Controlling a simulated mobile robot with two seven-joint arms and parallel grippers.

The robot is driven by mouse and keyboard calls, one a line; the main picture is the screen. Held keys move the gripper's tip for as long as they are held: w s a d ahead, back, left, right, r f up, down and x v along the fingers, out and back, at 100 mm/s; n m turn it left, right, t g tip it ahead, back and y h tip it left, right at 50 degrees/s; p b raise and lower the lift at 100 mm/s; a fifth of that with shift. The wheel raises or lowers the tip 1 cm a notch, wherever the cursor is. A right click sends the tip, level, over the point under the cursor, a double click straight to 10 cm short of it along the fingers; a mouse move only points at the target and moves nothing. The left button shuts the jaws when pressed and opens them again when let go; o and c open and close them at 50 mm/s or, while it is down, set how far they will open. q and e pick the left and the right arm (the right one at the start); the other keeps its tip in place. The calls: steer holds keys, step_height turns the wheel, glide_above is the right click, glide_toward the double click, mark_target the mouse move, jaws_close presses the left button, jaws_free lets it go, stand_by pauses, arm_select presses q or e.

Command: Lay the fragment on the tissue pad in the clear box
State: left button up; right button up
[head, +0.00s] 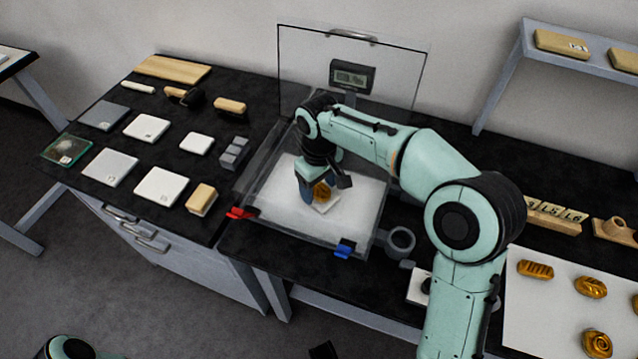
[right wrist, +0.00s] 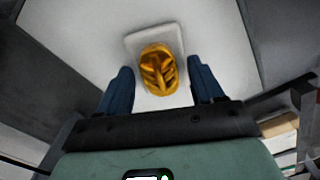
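The gold fragment (right wrist: 159,70) lies on a small white pad (right wrist: 137,42), which also shows in the head view (head: 327,208). The pad rests on the white floor of the clear box (head: 285,205). The box's clear lid (head: 300,65) stands raised at the back. My right gripper (head: 314,192) reaches down into the box. Its two blue fingers stand apart on either side of the fragment, with a gap visible at each side. In the head view the gripper partly hides the fragment (head: 321,190). My left gripper cannot be made out.
White tiles (head: 147,128) and tools fill the left bench. More gold fragments (head: 590,287) lie on a white sheet (head: 545,315) at right.

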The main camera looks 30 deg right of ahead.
mark_target(319, 187)
step_height(319, 187, up, 12)
steer(key=p, duration=0.3)
steer(key=shift+r, duration=0.2)
stand_by(0.6)
